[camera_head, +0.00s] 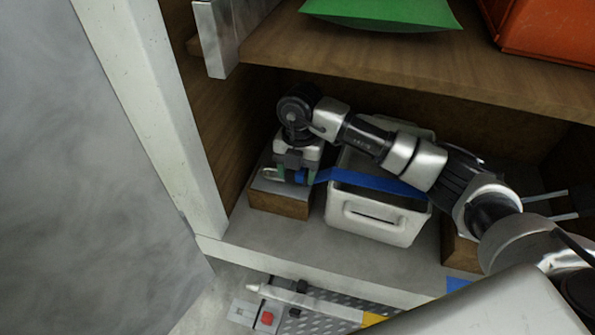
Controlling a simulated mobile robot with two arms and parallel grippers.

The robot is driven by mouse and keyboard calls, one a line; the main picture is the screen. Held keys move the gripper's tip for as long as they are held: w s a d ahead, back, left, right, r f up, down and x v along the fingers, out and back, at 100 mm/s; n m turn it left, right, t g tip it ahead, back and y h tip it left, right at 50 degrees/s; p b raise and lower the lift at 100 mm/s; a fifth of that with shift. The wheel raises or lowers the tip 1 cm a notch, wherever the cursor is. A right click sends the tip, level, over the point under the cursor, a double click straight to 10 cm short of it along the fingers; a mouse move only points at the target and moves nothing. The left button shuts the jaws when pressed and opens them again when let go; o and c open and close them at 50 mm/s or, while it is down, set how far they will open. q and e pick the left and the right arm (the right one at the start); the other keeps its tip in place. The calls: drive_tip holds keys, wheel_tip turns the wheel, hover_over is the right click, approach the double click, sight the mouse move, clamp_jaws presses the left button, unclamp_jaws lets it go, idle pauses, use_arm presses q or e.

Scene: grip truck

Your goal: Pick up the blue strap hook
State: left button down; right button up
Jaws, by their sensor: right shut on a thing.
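My right arm reaches in from the right, over a white crate, to the left side of the shelf bay. My right gripper (291,176) points down over a wooden block with a grey top (278,203). It is shut on the blue strap hook (270,174), at the end of the blue strap. The blue strap (372,181) runs right from the gripper across the crate and passes behind my forearm. The fingers hide part of the hook, and I cannot tell whether it touches the block. My left gripper is not in view.
The white crate (372,226) stands right of the block. A wooden shelf (400,72) above carries a green item (385,12) and an orange bin (548,30). A pale upright post (150,110) bounds the bay at left. Bare grey floor (290,241) lies before the block.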

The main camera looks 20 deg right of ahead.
drive_tip(key=shift+s+a+r+p, duration=0.15)
drive_tip(key=shift+r+p, duration=0.2)
drive_tip(key=shift+r, duration=0.25)
drive_tip(key=shift+s+d+r+p, duration=0.15)
drive_tip(key=shift+r+p, duration=0.2)
drive_tip(key=shift+r, duration=0.25)
drive_tip(key=s+a+p, duration=0.2)
drive_tip(key=s+a, duration=0.1)
drive_tip(key=s, duration=0.5)
drive_tip(key=s+a+p, duration=0.2)
drive_tip(key=s+a, duration=0.1)
drive_tip(key=s, duration=0.5)
drive_tip(key=shift+s+f, duration=0.2)
drive_tip(key=shift+f, duration=0.05)
drive_tip(key=shift+w+a, duration=0.15)
wheel_tip(320, 180, up, 5)
drive_tip(key=p, duration=0.3)
drive_tip(key=shift+f+p, duration=0.2)
drive_tip(key=shift+p, duration=0.1)
drive_tip(key=shift+f, duration=0.1)
